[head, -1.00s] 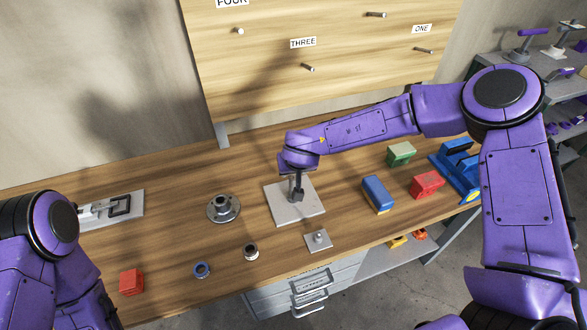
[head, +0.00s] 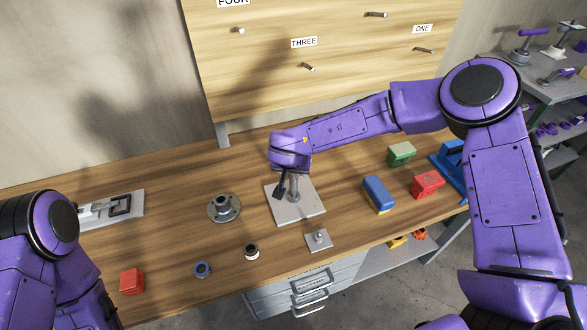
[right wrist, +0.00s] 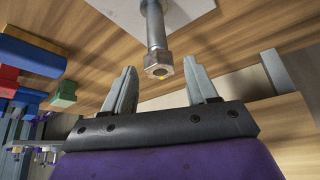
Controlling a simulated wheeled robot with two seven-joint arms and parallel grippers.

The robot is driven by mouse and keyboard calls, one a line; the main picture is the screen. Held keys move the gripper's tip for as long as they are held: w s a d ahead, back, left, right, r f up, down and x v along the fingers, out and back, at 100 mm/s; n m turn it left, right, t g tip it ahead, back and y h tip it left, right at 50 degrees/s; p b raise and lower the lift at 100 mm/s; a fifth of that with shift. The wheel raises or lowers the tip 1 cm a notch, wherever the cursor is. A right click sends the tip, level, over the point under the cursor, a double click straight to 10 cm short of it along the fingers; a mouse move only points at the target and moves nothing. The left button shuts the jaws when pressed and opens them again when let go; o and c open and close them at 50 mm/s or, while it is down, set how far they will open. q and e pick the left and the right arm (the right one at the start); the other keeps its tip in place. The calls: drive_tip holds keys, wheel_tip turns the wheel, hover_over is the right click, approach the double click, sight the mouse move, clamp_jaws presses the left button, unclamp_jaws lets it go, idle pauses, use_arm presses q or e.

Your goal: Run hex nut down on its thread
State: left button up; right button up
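The hex nut (right wrist: 157,67) sits at the top end of an upright metal threaded rod (right wrist: 154,28), seen in the right wrist view. The rod (head: 295,190) stands on a light square plate (head: 309,208) on the bench. My right gripper (right wrist: 159,70) is open, with one finger on each side of the nut and a visible gap on both sides. In the head view my right gripper (head: 286,186) is at the rod's top, pointing down, and largely hides the nut. My left arm is at the lower left; its gripper is out of view.
A grey flanged hub (head: 223,208) stands left of the plate. A blue ring (head: 202,270), a dark-and-white collar (head: 251,251) and a small plate with a peg (head: 319,240) lie in front. Blue (head: 377,194), red (head: 428,184) and green (head: 401,153) blocks stand to the right.

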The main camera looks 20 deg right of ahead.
drive_tip(key=b+v, duration=0.2)
drive_tip(key=v, duration=0.8)
drive_tip(key=shift+s+r, duration=0.15)
drive_tip(key=shift+r, duration=0.05)
